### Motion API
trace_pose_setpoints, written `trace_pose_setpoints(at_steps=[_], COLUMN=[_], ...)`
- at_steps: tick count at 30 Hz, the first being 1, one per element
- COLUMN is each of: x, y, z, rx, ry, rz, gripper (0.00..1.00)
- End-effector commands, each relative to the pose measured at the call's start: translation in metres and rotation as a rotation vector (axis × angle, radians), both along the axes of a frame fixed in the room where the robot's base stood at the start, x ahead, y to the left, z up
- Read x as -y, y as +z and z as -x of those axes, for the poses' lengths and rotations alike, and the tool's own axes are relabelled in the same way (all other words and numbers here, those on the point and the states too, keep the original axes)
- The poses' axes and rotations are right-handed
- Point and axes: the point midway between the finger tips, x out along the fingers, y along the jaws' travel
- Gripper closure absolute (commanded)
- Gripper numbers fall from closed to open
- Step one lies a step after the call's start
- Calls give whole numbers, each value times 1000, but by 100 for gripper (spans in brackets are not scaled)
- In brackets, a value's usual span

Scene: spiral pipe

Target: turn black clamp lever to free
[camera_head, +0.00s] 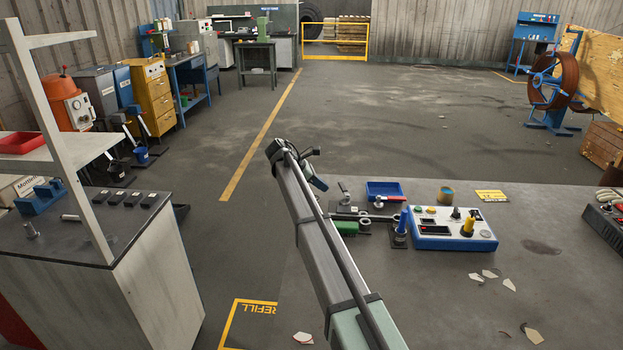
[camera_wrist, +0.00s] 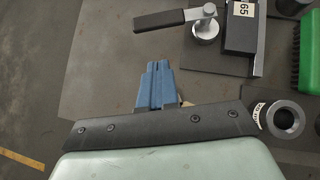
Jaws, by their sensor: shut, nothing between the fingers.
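The black clamp lever (camera_wrist: 174,19) lies near the top of the wrist view, its handle pointing left. Its right end joins a round silver metal post (camera_wrist: 206,28). My gripper (camera_wrist: 156,66) has blue fingers, closed together and empty. In the wrist view its tips sit below the lever, with a clear gap in the picture; the height between them is hard to judge. In the head view my gripper (camera_head: 321,186) hangs by the left edge of the grey bench, and the lever is too small to make out surely.
A dark block marked 65 (camera_wrist: 241,27) stands right of the post. A green brush (camera_wrist: 312,48) and a metal ring (camera_wrist: 285,120) are further right. On the bench (camera_head: 560,275) are a blue tray (camera_head: 384,189) and a blue control box (camera_head: 450,242). Broken shards (camera_head: 490,273) lie in front.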

Motion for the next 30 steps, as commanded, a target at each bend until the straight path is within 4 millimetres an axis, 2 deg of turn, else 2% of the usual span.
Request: trace_pose_setpoints(at_steps=[3, 9, 24, 30], x=[16, 32, 38, 52], y=[1, 1, 1, 1], z=[-5, -10, -13, -25], rx=[1, 1, 0, 1], ry=[-1, 1, 0, -1], rz=[0, 0, 0, 0], gripper=[100, 100, 100, 100])
